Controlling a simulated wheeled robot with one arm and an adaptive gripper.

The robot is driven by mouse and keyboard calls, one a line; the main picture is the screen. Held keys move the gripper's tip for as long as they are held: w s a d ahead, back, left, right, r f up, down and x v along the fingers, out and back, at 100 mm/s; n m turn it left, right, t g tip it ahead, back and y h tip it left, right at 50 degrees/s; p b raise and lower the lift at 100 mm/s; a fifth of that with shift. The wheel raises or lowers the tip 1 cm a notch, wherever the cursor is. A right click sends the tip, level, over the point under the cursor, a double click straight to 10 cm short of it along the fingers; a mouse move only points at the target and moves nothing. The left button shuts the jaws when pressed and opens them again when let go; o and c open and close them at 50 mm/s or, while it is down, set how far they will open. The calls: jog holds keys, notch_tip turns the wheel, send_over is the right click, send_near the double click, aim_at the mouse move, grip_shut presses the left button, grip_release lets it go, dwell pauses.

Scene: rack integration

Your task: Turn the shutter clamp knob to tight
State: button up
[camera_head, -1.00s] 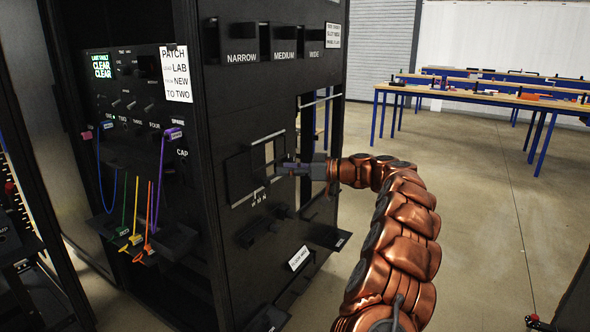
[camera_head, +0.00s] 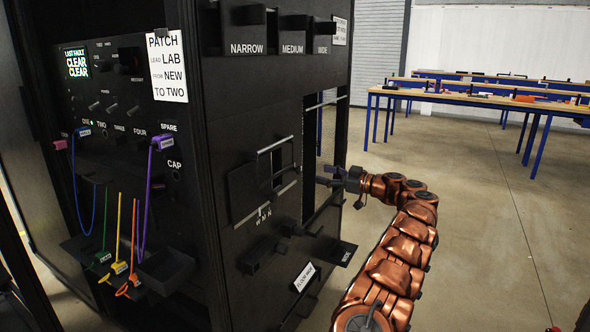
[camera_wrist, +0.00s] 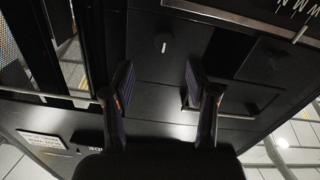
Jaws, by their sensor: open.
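A small round dark knob with a white pointer line (camera_wrist: 163,44) sits on the black panel in the wrist view, just beyond my fingertips. It seems to be the shutter clamp knob; I cannot read a tight mark beside it. The shutter plate (camera_head: 247,188) with the W M N scale (camera_head: 264,213) is on the rack front. Part of the scale shows at the top right of the wrist view (camera_wrist: 295,10). My gripper (camera_wrist: 158,82) is open and empty, its two fingers apart, with the knob ahead of the gap. In the head view my gripper (camera_head: 328,175) is right of the shutter plate.
A dark handle block (camera_head: 262,255) juts out below the scale. A labelled ledge (camera_head: 338,252) sticks out at lower right. NARROW, MEDIUM and WIDE slots (camera_head: 290,35) are above. Patch leads (camera_head: 125,240) hang on the left. Floor to the right is clear.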

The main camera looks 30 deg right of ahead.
aim_at(301, 170)
jog(key=x, duration=0.8)
jog(key=shift+a+r, duration=0.1)
jog(key=shift+a, duration=0.35)
jog(key=shift+c, duration=0.3)
grip_shut()
